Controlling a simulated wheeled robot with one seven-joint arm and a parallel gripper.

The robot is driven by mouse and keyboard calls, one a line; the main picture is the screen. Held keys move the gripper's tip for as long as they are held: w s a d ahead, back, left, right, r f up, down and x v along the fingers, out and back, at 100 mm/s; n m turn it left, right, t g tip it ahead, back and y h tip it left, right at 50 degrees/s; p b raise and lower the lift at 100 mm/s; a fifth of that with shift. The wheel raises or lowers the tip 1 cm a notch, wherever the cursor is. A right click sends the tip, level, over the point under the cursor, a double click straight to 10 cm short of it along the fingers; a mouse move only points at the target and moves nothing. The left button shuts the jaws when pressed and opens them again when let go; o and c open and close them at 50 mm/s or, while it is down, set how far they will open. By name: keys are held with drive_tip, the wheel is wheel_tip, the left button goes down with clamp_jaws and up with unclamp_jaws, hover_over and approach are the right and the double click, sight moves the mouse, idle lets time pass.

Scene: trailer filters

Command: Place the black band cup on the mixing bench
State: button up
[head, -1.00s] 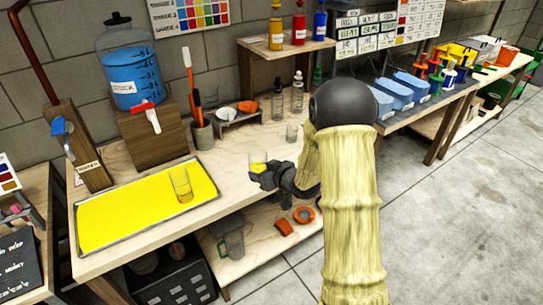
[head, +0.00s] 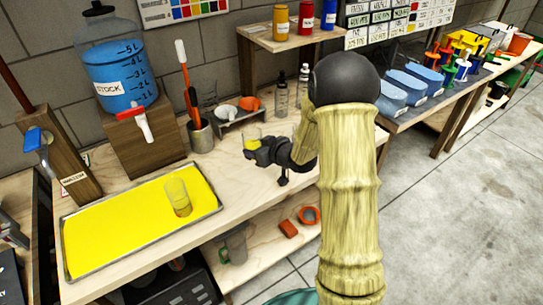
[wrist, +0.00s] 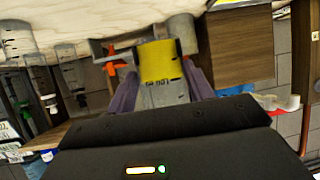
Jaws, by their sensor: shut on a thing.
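My gripper (head: 254,148) is shut on a clear cup (head: 252,133) with yellow in it, above the wooden bench (head: 235,185). In the wrist view, my gripper (wrist: 160,88) has a finger on each side of this cup (wrist: 160,62), with small dark markings near the yellow. I cannot make out a black band on it. Another clear cup (head: 177,190) stands upright in the yellow-filled tray (head: 100,235) on the bench, left of my gripper. Which bench is the mixing bench is not readable.
A blue stock jug (head: 112,75) on a wooden block, a tool pot (head: 201,136) and a small rack (head: 238,117) stand at the back. Bottles (head: 281,98) stand near a raised shelf (head: 290,40). Bare bench top lies between tray and gripper.

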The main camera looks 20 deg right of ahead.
drive_tip(key=f, duration=0.3)
drive_tip(key=s+f, duration=0.1)
drive_tip(key=f, duration=0.1)
drive_tip(key=shift+d+f, duration=0.1)
drive_tip(key=shift+d, duration=0.2)
drive_tip(key=shift+w+a+f, duration=0.1)
drive_tip(key=shift+w+f, duration=0.05)
drive_tip(key=shift+f, duration=0.1)
drive_tip(key=shift+f, duration=0.1)
drive_tip(key=shift+f, duration=2)
drive_tip(key=shift+f, duration=0.2)
drive_tip(key=o, duration=1.1)
drive_tip(key=shift+o, duration=0.2)
